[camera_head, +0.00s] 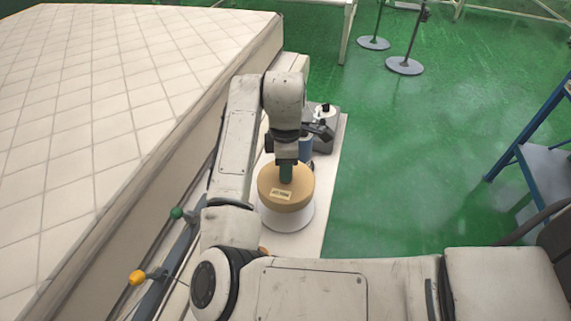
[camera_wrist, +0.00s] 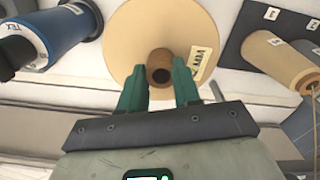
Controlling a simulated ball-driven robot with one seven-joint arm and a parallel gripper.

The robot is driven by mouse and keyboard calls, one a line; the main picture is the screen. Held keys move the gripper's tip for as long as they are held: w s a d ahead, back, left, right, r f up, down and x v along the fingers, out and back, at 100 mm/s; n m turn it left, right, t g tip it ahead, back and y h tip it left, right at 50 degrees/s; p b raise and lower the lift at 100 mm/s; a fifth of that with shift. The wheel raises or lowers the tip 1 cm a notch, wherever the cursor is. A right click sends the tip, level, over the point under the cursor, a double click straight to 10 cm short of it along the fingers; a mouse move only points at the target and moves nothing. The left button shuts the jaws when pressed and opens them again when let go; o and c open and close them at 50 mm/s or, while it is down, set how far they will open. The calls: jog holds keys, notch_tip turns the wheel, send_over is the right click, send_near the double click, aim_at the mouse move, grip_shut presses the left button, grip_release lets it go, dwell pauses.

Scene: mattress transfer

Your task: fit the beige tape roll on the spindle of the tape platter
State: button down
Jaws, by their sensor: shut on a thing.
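The beige tape roll (camera_head: 286,192) is a wide disc with a paper label, lying face up over a white round body (camera_head: 288,218). I cannot tell whether that white body is the tape platter or whether the roll touches it. In the wrist view the roll's face (camera_wrist: 128,25) shows a raised brown core with a dark hole. My gripper (camera_head: 286,180) is above the roll. In the wrist view its green fingers (camera_wrist: 160,72) stand on either side of the core, shut on it. No spindle is visible; the roll hides what is under it.
A blue roll (camera_wrist: 62,33) and a cone spool (camera_wrist: 275,58) on a dark plate flank the roll in the wrist view. A grey device (camera_head: 325,135) stands behind it on the white bench (camera_head: 338,150). A quilted mattress (camera_head: 90,110) fills the left. Green floor on the right is mostly clear.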

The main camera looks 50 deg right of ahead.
aim_at(286, 187)
jog(key=shift+f+b, duration=1.7)
jog(key=shift+f, duration=2.35)
jog(key=c, duration=0.7)
grip_release()
notch_tip(286, 187, up, 11)
jog(key=shift+f+p, duration=0.1)
jog(key=shift+p, duration=0.55)
